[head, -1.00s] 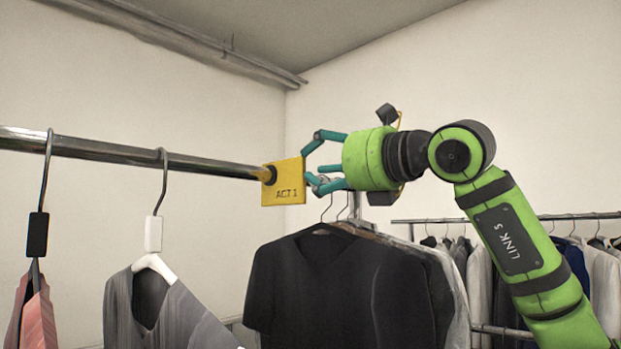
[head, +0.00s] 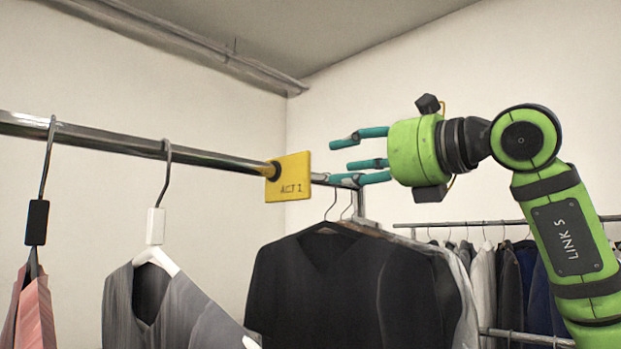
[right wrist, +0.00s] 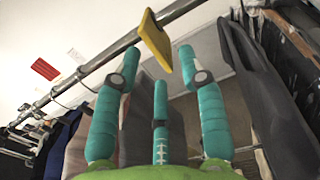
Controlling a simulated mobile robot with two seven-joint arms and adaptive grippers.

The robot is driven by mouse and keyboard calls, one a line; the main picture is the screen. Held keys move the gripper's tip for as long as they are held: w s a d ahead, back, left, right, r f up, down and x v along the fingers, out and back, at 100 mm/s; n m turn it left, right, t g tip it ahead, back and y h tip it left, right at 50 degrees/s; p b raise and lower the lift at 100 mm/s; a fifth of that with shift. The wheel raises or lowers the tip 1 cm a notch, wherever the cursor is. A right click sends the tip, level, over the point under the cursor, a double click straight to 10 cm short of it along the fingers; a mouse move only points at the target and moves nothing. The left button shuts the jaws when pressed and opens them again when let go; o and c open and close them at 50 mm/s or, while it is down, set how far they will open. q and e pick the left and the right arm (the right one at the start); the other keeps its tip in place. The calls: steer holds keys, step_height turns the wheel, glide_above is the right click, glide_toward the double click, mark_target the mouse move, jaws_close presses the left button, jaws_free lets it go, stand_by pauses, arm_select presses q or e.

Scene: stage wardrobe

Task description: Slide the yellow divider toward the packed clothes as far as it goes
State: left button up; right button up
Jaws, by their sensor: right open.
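The yellow divider (head: 288,178), marked "ACT 1", sits on the metal rail (head: 215,163). In the right wrist view the divider (right wrist: 156,42) shows just beyond the fingertips. Right of it, the packed clothes hang close together, a black shirt (head: 330,275) in front and paler garments behind. A short gap lies between the divider and their first hanger hook. My right gripper (head: 345,160) is open and empty, right of the divider, with its fingers pointing left and visibly apart from it. It also shows in the right wrist view (right wrist: 158,60). My left gripper is not in view.
Left of the divider, a grey garment (head: 165,305) with a white tag and a pink garment (head: 33,312) with a black tag hang widely spaced. Another rack of clothes (head: 500,270) stands behind at the right. The rail between white tag and divider is bare.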

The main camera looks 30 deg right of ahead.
steer(key=shift+s+d, duration=0.1)
steer(key=shift+s, duration=0.15)
stand_by(0.4)
steer(key=v, duration=1.2)
